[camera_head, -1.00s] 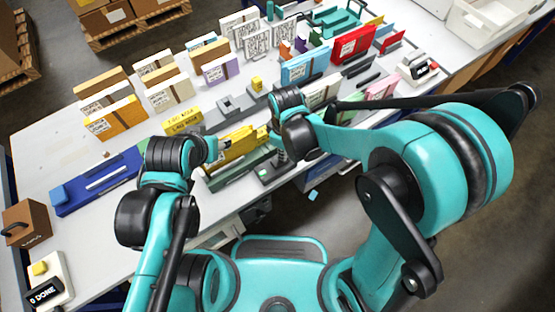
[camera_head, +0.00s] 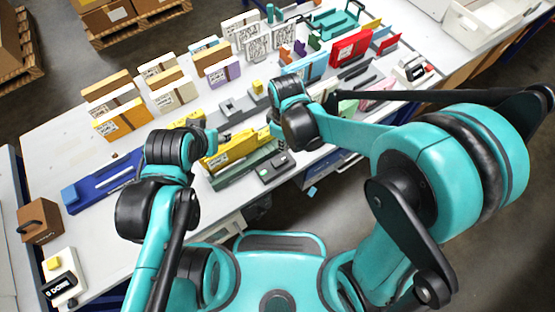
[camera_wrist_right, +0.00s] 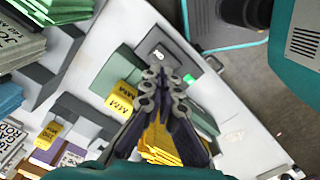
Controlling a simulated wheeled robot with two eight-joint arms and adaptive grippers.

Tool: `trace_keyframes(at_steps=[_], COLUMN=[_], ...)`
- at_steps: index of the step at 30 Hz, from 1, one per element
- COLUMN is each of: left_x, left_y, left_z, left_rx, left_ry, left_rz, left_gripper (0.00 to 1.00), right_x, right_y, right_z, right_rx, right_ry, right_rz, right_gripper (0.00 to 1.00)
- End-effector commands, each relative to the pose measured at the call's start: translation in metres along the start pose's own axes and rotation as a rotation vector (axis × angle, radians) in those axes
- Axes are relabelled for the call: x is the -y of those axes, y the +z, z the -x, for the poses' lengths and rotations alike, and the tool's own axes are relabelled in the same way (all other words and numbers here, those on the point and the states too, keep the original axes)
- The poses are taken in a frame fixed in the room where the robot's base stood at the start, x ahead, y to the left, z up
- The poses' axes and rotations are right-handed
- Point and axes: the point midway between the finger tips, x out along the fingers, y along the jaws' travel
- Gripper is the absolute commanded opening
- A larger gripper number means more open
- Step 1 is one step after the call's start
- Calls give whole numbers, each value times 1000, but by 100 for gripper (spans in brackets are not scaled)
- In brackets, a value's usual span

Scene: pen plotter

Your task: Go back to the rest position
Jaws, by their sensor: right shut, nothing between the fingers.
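My right gripper (camera_wrist_right: 166,82) is shut and empty in the right wrist view, above the yellow sheets or panels (camera_wrist_right: 158,143) and near a grey box with a green button (camera_wrist_right: 165,58). In the head view my right wrist hangs over the table's front part, right of the yellow panels (camera_head: 232,149) in a green holder (camera_head: 245,170); its fingers are hard to make out. The grey box (camera_head: 274,167) lies below it. My left gripper (camera_head: 211,137) shows at the left of the holder, partly hidden behind its own wrist; its fingers cannot be made out.
A white bin (camera_head: 484,22) stands at the far right.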

Motion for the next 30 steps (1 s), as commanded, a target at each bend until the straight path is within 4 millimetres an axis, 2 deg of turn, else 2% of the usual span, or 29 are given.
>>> trace_keyframes(at_steps=[10, 14, 17, 24, 30], left_x=[0, 0, 0, 0, 0], left_y=[0, 1, 2, 5, 7], left_z=[0, -1, -2, -7, -10], left_rx=[0, 0, 0, 0, 0], left_ry=[0, 0, 0, 0, 0], left_rz=[0, 0, 0, 0, 0], left_gripper=[48, 48, 48, 48, 48], right_x=[0, -4, -12, -28, -29], right_y=[0, 9, 25, 90, 142], right_z=[0, 9, 27, 76, 101], right_rx=[-1, -19, -63, -233, -391], right_ry=[0, 16, 53, 177, 275], right_rz=[-1, -50, -155, -540, -848], right_gripper=[0, 0, 0, 0, 0])
